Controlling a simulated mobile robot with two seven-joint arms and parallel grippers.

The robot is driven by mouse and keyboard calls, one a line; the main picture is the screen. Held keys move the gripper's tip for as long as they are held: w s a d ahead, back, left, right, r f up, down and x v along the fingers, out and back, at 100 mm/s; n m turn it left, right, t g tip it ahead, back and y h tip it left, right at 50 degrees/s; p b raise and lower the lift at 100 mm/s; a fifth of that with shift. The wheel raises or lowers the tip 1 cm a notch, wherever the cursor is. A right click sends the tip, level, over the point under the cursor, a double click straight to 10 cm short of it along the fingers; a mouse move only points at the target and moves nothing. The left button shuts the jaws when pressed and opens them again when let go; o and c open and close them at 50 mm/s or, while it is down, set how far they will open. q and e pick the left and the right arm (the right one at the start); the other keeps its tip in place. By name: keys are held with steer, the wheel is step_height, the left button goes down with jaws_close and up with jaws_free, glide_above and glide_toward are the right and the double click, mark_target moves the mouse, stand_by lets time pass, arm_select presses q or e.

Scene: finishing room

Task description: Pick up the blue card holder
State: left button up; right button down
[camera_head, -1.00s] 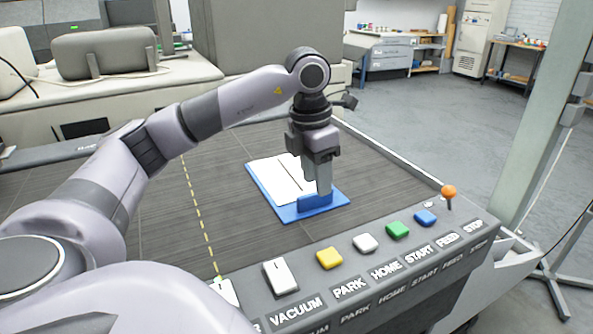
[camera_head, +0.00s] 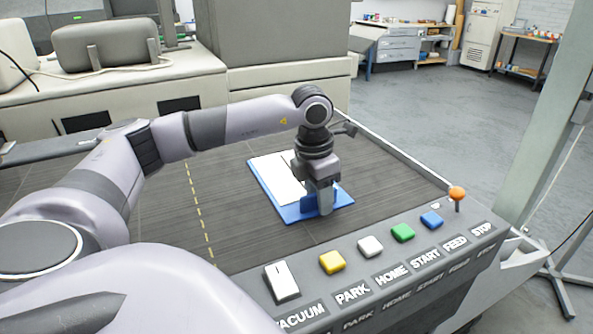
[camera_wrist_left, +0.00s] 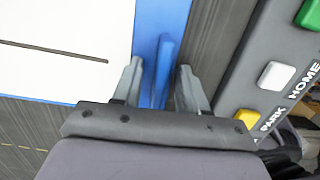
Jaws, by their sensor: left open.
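The blue card holder (camera_head: 291,214) lies flat on the dark wood-grained bed in the head view. It has a blue base, a white card area with a thin dark line, and a raised blue ridge near its front edge. My left gripper (camera_head: 320,205) points down over that front part and hides some of it. In the left wrist view my open left gripper (camera_wrist_left: 158,67) has one finger on each side of the blue ridge (camera_wrist_left: 163,72), with gaps visible. The white card area (camera_wrist_left: 60,40) is on the left there. My right gripper is not in view.
A control panel (camera_head: 352,292) with colored buttons and an orange-topped lever (camera_head: 457,194) runs along the bed's front edge, close to the holder. A beige machine (camera_head: 285,50) stands behind. The bed left of the holder, past a yellow dashed line, is clear.

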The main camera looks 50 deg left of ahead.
arm_select(q)
steer(key=shift+c, duration=0.3)
jaws_close()
